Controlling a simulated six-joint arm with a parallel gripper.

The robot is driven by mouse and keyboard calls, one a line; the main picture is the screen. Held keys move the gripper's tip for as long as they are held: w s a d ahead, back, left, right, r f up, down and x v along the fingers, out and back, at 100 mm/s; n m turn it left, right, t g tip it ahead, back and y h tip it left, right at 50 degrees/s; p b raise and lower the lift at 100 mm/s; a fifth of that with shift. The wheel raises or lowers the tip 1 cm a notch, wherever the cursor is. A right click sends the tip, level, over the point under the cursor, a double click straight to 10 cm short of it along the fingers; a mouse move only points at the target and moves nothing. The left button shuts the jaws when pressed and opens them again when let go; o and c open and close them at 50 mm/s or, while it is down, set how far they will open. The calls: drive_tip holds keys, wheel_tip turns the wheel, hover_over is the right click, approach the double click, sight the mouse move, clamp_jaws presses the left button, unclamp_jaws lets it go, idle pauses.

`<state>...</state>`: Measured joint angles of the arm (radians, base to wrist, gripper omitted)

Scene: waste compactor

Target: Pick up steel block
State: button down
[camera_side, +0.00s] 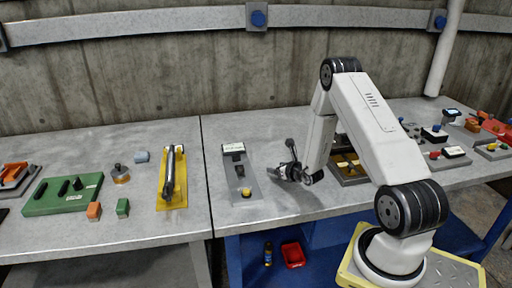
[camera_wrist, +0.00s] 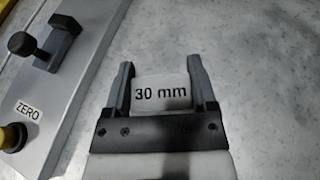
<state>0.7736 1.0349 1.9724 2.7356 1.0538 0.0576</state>
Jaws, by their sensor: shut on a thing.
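A pale grey block marked "30 mm" (camera_wrist: 161,91), which I take for the steel block, sits between the two dark fingers of my gripper (camera_wrist: 160,82) in the wrist view. The fingers are shut on its two sides. In the side view my gripper (camera_side: 286,172) is low over the table, just right of a grey panel (camera_side: 257,173). The block cannot be made out there. I cannot tell whether the block touches the table.
The grey panel (camera_wrist: 85,75), with a black knob (camera_wrist: 22,44), a yellow knob (camera_wrist: 14,137) and a "ZERO" label, lies close on the left. A yellow fixture (camera_side: 173,190) and green board (camera_side: 62,194) are farther left. Bare table shows right of the gripper in the wrist view.

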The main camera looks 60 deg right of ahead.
drive_tip(key=shift+r, duration=4.8)
